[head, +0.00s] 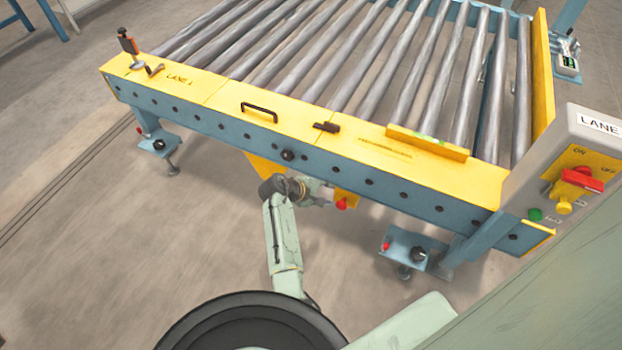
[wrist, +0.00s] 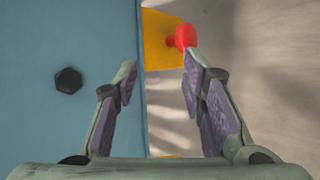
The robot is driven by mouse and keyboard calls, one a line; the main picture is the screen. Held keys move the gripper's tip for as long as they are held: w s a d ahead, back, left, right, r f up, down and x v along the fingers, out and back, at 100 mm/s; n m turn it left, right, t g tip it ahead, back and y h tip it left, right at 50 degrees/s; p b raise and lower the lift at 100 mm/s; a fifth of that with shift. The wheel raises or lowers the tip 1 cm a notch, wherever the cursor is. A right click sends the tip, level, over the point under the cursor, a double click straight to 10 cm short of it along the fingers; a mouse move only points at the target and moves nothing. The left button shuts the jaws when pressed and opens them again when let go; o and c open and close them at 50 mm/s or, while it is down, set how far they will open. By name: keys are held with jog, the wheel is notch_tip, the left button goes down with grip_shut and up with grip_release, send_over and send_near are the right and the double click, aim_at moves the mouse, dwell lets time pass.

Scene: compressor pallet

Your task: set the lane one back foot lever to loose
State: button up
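The lane one conveyor (head: 215,100) has a yellow top rail and a blue side beam. Under its left end is a foot bracket (head: 158,145) with a small red tip and black knob. A similar foot bracket (head: 412,250) is under the right end. I cannot tell which is the back foot, nor any lever's setting. My gripper (head: 326,196) is under the side beam, near a red knob (head: 341,203) on a yellow plate. In the wrist view my gripper (wrist: 160,90) is open and empty; the red knob (wrist: 184,37) lies just beyond the right fingertip.
The blue beam (wrist: 70,120) with a black bolt fills the left of the wrist view, close to the left finger. A grey control box (head: 570,165) with a red switch stands at the right. The floor left of my arm is clear.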

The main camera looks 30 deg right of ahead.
jog(key=w+a+r+m+t, duration=0.1)
jog(key=w+a+r+t, duration=0.1)
jog(key=w+r, duration=0.3)
jog(key=shift+a+y, duration=0.3)
jog(key=shift+a, duration=0.3)
